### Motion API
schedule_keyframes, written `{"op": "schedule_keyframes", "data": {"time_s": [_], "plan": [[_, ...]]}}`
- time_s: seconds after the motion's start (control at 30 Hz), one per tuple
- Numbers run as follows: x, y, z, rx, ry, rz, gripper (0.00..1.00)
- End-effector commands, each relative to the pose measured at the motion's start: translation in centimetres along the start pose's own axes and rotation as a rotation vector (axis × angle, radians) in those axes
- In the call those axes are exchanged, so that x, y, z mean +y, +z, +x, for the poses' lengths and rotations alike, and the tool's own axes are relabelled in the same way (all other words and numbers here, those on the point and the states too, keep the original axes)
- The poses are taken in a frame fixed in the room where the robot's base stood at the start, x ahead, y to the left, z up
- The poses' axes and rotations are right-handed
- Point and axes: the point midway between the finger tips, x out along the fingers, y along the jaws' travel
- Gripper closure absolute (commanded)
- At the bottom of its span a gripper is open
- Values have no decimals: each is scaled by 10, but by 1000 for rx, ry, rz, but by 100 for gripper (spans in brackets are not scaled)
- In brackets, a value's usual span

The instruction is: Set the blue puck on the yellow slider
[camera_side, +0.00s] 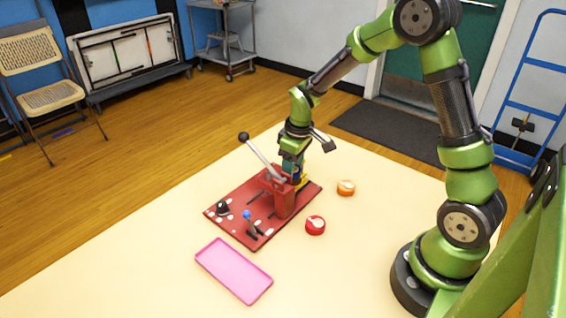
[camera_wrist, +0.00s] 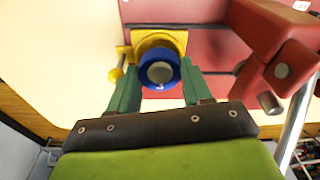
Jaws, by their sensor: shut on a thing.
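The blue puck (camera_wrist: 159,70), a round blue disc with a grey centre, sits between the two green fingers of my gripper (camera_wrist: 160,82) in the wrist view. My gripper is shut on it. The yellow slider (camera_wrist: 178,38) shows directly behind the puck as a square plate with a yellow side knob. The puck overlaps it in view; I cannot tell whether they touch. In the side view my gripper (camera_side: 291,168) is low at the far end of the red board, behind the red lever block. A bit of the yellow slider (camera_side: 302,182) shows there; the puck is mostly hidden.
The red board (camera_side: 230,212) carries a red block with a black-knobbed lever (camera_side: 262,157) close to my gripper, and a blue-knobbed stick (camera_side: 249,220). A red puck (camera_side: 315,225), an orange puck (camera_side: 346,187) and a pink tray (camera_side: 233,270) lie on the table.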

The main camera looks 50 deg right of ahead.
Motion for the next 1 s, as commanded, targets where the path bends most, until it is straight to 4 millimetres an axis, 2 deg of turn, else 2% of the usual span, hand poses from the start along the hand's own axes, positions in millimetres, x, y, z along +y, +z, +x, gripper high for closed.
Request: {"op": "schedule_keyframes", "data": {"time_s": [0.53,0.57,0.6,0.87,1.0], "plan": [[0,1,9,-1,0,0,81],[0,1,9,-1,0,0,48],[0,1,8,-1,0,0,42],[2,1,8,0,3,1,40],[3,1,-1,3,5,2,40]]}}
